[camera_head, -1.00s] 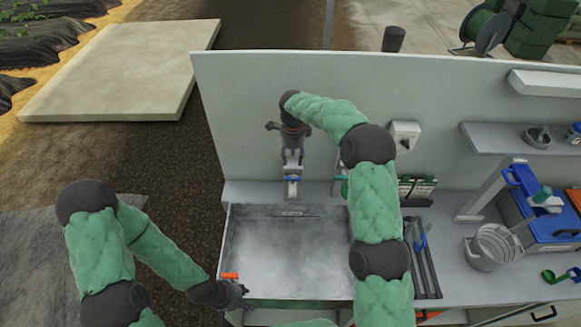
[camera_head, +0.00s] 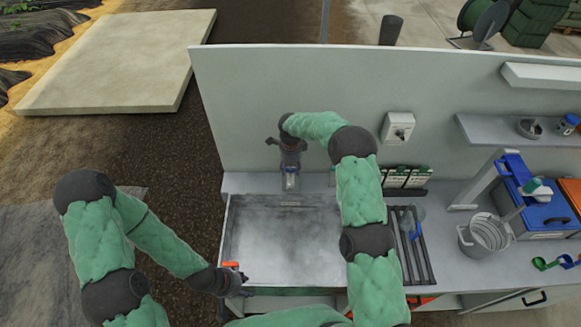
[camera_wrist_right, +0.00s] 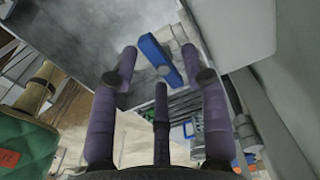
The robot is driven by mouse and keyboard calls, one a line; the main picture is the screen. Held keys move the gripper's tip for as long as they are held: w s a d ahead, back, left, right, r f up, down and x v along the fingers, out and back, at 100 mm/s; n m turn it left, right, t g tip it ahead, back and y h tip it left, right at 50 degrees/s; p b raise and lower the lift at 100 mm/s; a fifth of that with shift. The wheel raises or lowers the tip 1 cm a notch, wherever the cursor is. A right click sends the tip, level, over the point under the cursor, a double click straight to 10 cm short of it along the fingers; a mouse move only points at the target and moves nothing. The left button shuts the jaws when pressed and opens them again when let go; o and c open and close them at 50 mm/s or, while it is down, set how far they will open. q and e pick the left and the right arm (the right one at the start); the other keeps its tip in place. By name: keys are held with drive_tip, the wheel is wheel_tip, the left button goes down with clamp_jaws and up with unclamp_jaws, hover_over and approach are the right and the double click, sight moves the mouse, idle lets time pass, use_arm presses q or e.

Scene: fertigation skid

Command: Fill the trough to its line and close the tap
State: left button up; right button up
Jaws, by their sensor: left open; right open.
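The grey trough (camera_head: 330,215) is set into the bench, with a small pale mark (camera_head: 291,204) on its back wall. Its water level cannot be told. My right gripper (camera_head: 290,176) points down at the tap behind the trough's back edge. In the right wrist view its fingers (camera_wrist_right: 160,68) are spread and empty. The tap's blue handle (camera_wrist_right: 156,52) lies beyond and between the fingertips; contact cannot be told. The handle also shows in the head view (camera_head: 291,181), partly hidden by the gripper. My left gripper (camera_head: 236,282) is open at the trough's front left corner, beside an orange piece (camera_head: 231,265).
A pale back panel (camera_head: 270,90) stands close behind the tap. A slotted rack (camera_head: 411,245), a grey basket (camera_head: 484,236) and a blue box (camera_head: 545,220) stand to the right. A shelf (camera_head: 490,130) juts out at the upper right.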

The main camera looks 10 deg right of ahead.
clamp_jaws()
